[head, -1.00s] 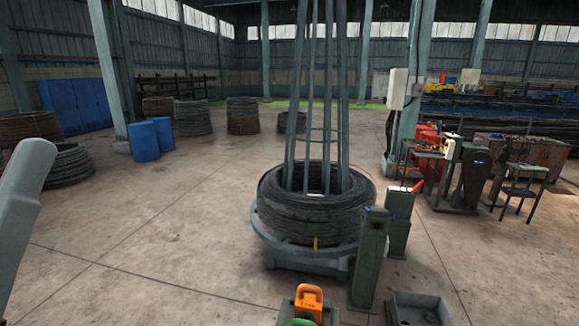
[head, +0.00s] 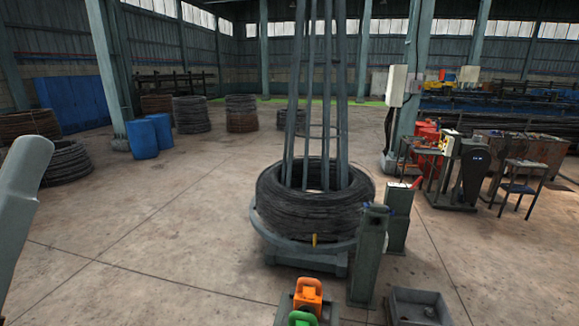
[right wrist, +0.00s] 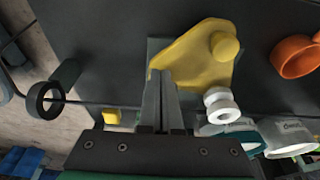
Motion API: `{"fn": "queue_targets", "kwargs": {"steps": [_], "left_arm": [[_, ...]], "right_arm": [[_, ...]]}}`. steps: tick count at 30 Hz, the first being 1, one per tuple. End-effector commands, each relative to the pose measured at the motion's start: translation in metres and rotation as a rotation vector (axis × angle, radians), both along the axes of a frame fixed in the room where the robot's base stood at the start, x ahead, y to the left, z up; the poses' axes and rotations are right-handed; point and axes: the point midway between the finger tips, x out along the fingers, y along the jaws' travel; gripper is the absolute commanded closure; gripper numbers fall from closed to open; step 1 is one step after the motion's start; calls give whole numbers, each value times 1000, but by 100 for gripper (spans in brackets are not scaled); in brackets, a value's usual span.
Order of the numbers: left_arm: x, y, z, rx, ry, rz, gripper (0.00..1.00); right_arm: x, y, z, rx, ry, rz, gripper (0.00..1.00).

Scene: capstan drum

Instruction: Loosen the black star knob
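I cannot make out a black star knob in either view. In the right wrist view, my right gripper (right wrist: 163,76) points at a yellow plate (right wrist: 195,62) with a round yellow boss, on a dark panel. Its two grey fingers lie close together, with nothing visible between them. I cannot tell whether the tips touch the plate. A black ring-ended part (right wrist: 45,101) stands to the left, clear of the fingers. In the head view only a grey link of my left arm shows at the left edge; the left gripper is out of view.
In the right wrist view, a white spool-shaped part (right wrist: 221,105) is close right of the fingers, and an orange ring (right wrist: 298,56) is farther right.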

Motion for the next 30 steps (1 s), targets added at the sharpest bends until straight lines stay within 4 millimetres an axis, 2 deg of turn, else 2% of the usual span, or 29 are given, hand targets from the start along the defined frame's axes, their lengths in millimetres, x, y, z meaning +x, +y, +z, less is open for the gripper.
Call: {"fn": "queue_targets", "kwargs": {"steps": [8, 21, 30], "left_arm": [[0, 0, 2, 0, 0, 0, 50], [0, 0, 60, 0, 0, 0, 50], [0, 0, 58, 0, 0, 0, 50]], "right_arm": [[-1, -6, 3, 0, -1, 1, 100], [-1, -6, 61, -1, 0, 0, 100], [-1, -6, 60, -2, 0, 0, 100]]}}
